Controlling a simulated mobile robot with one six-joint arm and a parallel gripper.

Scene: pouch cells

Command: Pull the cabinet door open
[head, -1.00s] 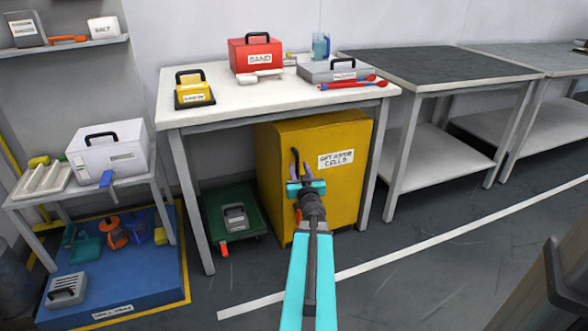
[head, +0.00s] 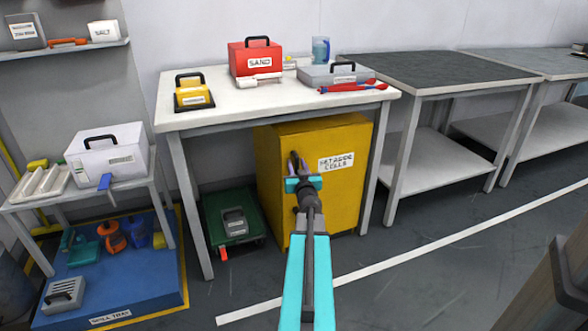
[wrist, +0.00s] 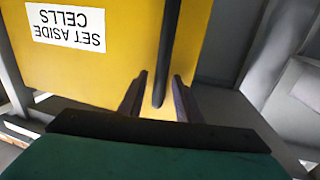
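The yellow cabinet (head: 340,200) stands under the white table, and its door looks closed. A label reading "SET ASIDE CELLS" (head: 336,162) is on its front; the label shows upside down in the wrist view (wrist: 66,27). The black vertical door handle (wrist: 166,50) runs down between my gripper's two fingers in the wrist view. My gripper (wrist: 160,92) is open, with a gap on each side of the handle. In the head view, my gripper (head: 298,164) is in front of the handle and hides most of it.
The white table (head: 225,108) above holds a red sand box (head: 254,62), a grey case (head: 318,78) and other items. A green cart (head: 232,222) stands left of the cabinet. A blue spill tray (head: 140,290) lies farther left.

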